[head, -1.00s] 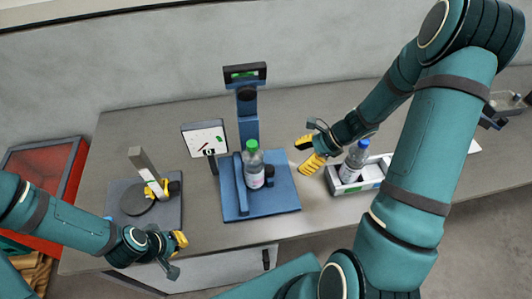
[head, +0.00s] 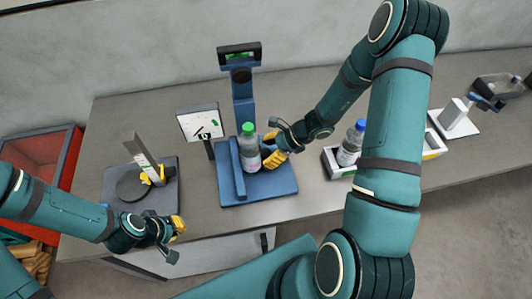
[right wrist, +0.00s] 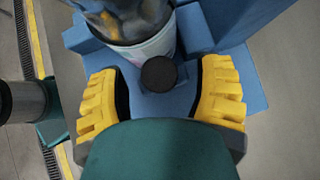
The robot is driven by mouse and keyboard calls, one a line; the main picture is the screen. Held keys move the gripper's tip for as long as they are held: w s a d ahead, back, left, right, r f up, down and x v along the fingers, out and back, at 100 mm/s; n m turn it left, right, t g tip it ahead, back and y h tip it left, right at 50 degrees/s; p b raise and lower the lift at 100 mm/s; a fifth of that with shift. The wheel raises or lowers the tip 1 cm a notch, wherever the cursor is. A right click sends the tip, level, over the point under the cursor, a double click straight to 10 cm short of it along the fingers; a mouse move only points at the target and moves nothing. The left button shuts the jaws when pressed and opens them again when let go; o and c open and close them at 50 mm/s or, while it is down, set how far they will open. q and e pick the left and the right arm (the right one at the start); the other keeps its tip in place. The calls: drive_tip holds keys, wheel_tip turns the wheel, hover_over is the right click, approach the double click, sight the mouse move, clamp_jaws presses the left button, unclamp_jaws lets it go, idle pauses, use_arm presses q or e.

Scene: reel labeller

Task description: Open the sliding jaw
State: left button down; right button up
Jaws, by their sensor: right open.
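The blue fixture (head: 262,194) stands on the bench with a green-capped bottle (head: 250,153) upright against its raised blue bar (head: 237,168). A black round knob (right wrist: 158,74) shows in the right wrist view, close in front of the bottle (right wrist: 150,46). The sliding jaw itself is hard to make out behind the knob and my fingers. My right gripper (head: 275,151) is open at the bottle's right side. Its yellow fingers stand on either side of the knob, apart from it. My left gripper (head: 175,238) is open and empty at the bench's front edge.
A blue-capped bottle (head: 351,146) stands in a white tray (head: 334,161) right of the fixture, near my right arm. A small white panel (head: 199,122) and a display post (head: 242,92) stand behind. A dark plate with an upright gauge (head: 143,158) is at left.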

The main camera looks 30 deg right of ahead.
drive_tip(key=shift+w+a+f, duration=0.15)
drive_tip(key=shift+a+f, duration=0.2)
